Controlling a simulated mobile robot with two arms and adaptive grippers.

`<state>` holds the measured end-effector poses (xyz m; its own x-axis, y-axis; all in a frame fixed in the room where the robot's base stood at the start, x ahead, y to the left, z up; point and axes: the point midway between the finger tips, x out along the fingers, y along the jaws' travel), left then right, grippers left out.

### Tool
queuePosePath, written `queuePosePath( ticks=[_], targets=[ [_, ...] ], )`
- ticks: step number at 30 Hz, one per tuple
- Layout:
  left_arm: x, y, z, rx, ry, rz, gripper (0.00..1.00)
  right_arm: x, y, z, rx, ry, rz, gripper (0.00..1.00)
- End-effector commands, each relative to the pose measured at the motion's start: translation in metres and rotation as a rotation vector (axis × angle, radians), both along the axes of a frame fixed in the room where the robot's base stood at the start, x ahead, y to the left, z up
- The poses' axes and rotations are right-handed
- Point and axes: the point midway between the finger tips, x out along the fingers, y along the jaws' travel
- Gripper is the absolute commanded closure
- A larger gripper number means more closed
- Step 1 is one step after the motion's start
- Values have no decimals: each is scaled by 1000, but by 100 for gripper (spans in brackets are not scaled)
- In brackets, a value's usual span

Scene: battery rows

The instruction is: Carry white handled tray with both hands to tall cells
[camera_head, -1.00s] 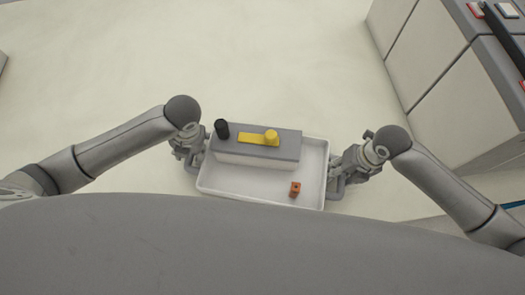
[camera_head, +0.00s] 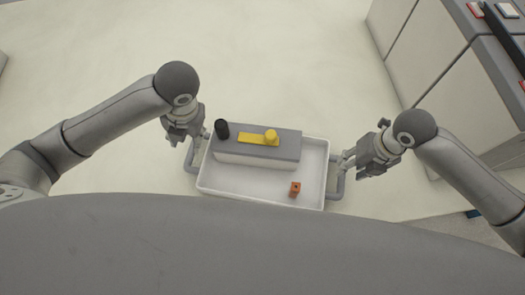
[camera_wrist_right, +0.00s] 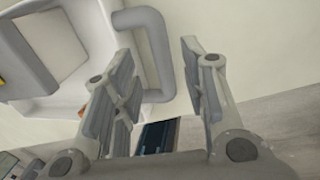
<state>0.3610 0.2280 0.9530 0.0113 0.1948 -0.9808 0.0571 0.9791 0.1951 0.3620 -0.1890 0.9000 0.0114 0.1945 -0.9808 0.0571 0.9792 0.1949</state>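The white handled tray (camera_head: 265,187) rests level on the pale surface in the head view, with a grey handle at each end. Its left handle (camera_head: 190,160) and right handle (camera_head: 337,183) show bare. My left gripper (camera_head: 192,141) is beside the tray's left end, off the handle; its fingers look spread. My right gripper (camera_head: 349,162) is by the right handle, and the right wrist view shows its fingers (camera_wrist_right: 160,85) apart and empty. The right handle (camera_wrist_right: 152,45) shows there just beyond the fingers.
The pale area behind the tray is clear.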

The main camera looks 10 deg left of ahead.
Motion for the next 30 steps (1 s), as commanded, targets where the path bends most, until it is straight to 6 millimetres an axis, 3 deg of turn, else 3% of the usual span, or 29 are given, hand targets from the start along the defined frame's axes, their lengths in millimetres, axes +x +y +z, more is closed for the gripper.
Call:
queuePosePath(
  ticks=[3, 9, 22, 30],
  targets=[
    [0, 0, 0, 0, 0, 0, 60, 1, -5, 24, -1, -3, 0, 60],
    [0, 0, -1, 0, 0, 0, 60, 0, -10, 48, 0, -1, -1, 60],
    [0, 1, 0, 0, 0, 0, 60, -1, -11, 54, 0, 0, -1, 60],
    [-1, 20, 1, 3, 1, 2, 60, -1, -11, 61, 0, 0, -1, 60]
  ],
)
